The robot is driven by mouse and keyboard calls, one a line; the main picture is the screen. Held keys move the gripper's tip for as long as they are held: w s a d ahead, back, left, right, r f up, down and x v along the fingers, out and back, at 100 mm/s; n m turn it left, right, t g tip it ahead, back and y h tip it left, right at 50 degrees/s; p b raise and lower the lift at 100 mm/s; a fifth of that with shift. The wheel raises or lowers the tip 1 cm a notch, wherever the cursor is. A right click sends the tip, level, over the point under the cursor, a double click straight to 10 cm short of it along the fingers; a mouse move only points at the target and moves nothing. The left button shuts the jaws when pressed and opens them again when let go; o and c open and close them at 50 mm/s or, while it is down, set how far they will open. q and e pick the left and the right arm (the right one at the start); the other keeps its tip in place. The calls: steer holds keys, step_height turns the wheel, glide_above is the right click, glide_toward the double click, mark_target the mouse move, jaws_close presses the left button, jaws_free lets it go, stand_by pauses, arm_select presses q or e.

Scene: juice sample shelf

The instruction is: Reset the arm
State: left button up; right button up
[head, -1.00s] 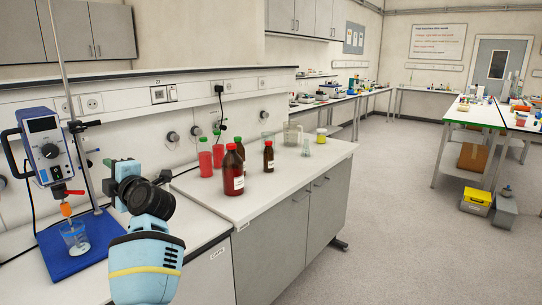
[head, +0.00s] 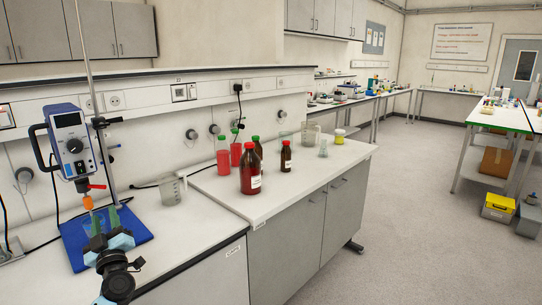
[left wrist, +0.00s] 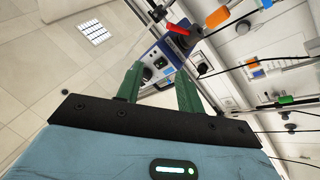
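My left gripper (head: 107,218) shows at the lower left of the head view, its two green fingers pointing up in front of the blue stand base (head: 75,255). In the left wrist view the fingers of my left gripper (left wrist: 160,85) are apart with nothing held between them. My right gripper is in neither view.
The stirrer (head: 70,143) hangs on a tall rod. A clear measuring jug (head: 172,189) stands right of the base. Red-capped brown bottles (head: 250,174) and red-filled bottles (head: 223,157) stand on the raised bench (head: 300,185). The counter front is clear.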

arm_select(q)
steer(key=w+d+f+m+t+h, duration=0.1)
steer(key=w+d+f+m+h, duration=0.1)
steer(key=d+m+h, duration=0.4)
steer(key=w+d+f+m+t+h, duration=0.1)
steer(key=w+d+f+m+h, duration=0.2)
steer(key=m+h, duration=0.5)
steer(key=f+g, duration=0.1)
steer(key=f, duration=0.1)
steer(key=f+m+g+y, duration=0.1)
steer(key=f+g, duration=0.1)
steer(key=a+f+g+y, duration=0.1)
steer(key=f, duration=0.1)
steer(key=shift+s+f+m+g, duration=0.1)
steer(key=shift+f+m+g, duration=0.2)
steer(key=shift+f+m, duration=0.1)
steer(key=s+d+f+g+h, duration=0.2)
steer(key=s+d+f, duration=0.4)
steer(key=s+f, duration=0.6)
steer(key=s+d+f+g+h, duration=0.1)
steer(key=s+d+f+g, duration=0.1)
steer(key=s+d+f, duration=0.75)
steer(key=s+d+f+g, duration=0.1)
steer(key=s+f, duration=0.1)
steer(key=s, duration=0.9)
steer(key=s+d+f+g, duration=0.1)
steer(key=s, duration=1)
steer(key=shift+s+d+f+n+h, duration=0.15)
steer(key=shift+d+f+n+h, duration=0.15)
steer(key=shift+d+f+h, duration=0.1)
